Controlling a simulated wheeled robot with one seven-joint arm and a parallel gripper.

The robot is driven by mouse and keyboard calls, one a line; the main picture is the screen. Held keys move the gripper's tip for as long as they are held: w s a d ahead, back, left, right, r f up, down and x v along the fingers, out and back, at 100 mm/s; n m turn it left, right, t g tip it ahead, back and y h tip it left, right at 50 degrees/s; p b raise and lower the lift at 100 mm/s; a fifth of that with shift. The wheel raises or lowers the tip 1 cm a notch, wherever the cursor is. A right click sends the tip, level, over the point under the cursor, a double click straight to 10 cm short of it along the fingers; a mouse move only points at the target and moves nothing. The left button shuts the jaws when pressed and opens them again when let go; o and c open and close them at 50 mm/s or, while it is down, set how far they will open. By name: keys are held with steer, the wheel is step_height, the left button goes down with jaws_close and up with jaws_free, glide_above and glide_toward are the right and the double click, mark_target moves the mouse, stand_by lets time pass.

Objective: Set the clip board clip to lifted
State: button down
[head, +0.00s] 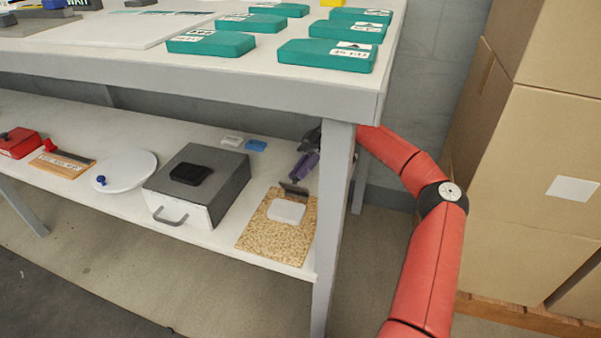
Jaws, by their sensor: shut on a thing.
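The clip board (255,236) is a speckled tan board lying on the lower shelf at its right end. Its dark grey clip (294,188) is at the far edge of the board and looks tilted up, but the exact angle is hard to tell at this size. My gripper (297,180) reaches in from behind the table leg, its purple and dark parts just above the clip. It is shut on the clip; the fingertips are small and partly hidden.
A grey box with a drawer handle (205,187) stands left of the board, with a black item on top. The table leg (334,230) is close on the right. The tabletop (240,80) is overhead with several teal boxes. Cardboard boxes (530,190) stand at the right.

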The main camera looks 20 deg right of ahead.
steer(key=shift+w+d+f+g+y, duration=0.15)
steer(key=shift+f+g+y, duration=0.05)
steer(key=shift+g+y, duration=0.1)
stand_by(0.4)
steer(key=c, duration=1.3)
jaws_free()
steer(key=shift+r, duration=0.1)
step_height(320, 180, up, 20)
steer(key=p, duration=1)
